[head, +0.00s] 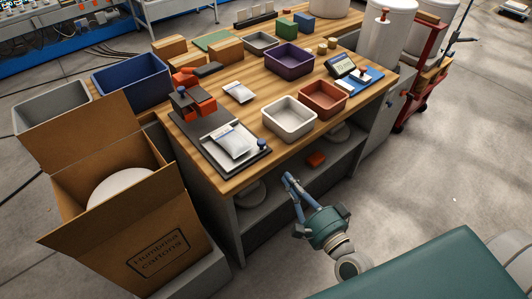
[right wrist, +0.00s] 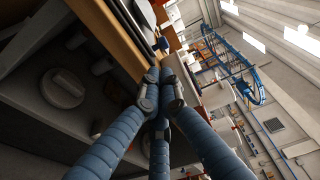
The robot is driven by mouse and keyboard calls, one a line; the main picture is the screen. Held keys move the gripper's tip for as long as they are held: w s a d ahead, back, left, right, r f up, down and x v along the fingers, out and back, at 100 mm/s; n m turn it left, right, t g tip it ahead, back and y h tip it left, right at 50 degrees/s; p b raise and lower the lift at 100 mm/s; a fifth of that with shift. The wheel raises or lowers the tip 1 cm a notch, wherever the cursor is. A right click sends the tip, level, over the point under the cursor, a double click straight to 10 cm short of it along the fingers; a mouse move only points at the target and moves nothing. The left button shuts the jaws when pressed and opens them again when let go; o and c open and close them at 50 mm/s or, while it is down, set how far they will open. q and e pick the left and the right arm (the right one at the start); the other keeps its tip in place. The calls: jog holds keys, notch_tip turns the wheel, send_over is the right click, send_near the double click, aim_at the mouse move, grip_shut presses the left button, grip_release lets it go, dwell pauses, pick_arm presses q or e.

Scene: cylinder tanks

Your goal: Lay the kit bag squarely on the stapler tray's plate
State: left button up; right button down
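The stapler tray (head: 226,170) is a dark board on the bench's front left, with a red and dark stapler (head: 200,108) at its back end. A pale, label-topped kit bag (head: 234,142) lies on its front part, covering much of the plate. It looks slightly turned, but I cannot tell its exact alignment. A second similar bag (head: 239,92) lies on the bench behind. My right gripper (head: 288,178) is in front of the bench, below its top and apart from both bags. In the right wrist view its fingers (right wrist: 165,65) converge, shut and empty. My left gripper is out of view.
White (head: 289,116), rust-red (head: 323,98) and purple (head: 288,59) bins stand right of the tray. A scale (head: 341,65) is at the bench's right. An open carton (head: 165,247) stands left. Bare floor (head: 450,150) lies to the right.

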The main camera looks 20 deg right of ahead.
send_near(250, 149)
jog(key=w+d, duration=0.2)
jog(key=w, duration=0.1)
jog(key=w+d, duration=0.1)
jog(key=w, duration=0.1)
jog(key=shift+d, duration=0.1)
jog(key=shift+w+a, duration=0.55)
jog(key=shift+a, duration=0.4)
jog(key=shift+w+a+p, duration=0.25)
jog(key=shift+a+p, duration=0.05)
jog(key=shift+a, duration=0.2)
jog(key=shift+f, duration=0.1)
jog(key=shift+w+a, duration=0.4)
jog(key=shift+a, duration=0.05)
jog(key=shift+w+a, duration=0.3)
jog(key=shift+a, duration=0.1)
jog(key=shift+s+d, duration=0.1)
